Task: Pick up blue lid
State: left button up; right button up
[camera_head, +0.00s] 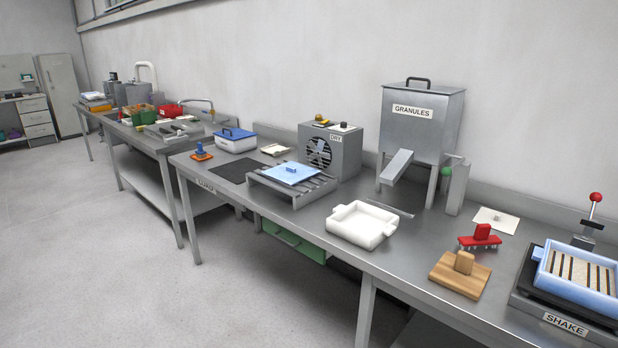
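A second, darker blue lid (228,131) with a handle sits on a white box (236,146) further back along the table. I cannot tell which of the two is the one named. Neither of my grippers shows in the head view.
The steel table (330,249) also holds a grey fan unit (346,152) marked DRY, a granules hopper (420,128), a white tray (355,231), a wooden block tool (456,280), a red brush (483,233) and a blue tray (543,279) on the shake stand. The floor (110,260) in front is clear.

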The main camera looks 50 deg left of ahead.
aim_at(291, 173)
jog(key=u, duration=1.6)
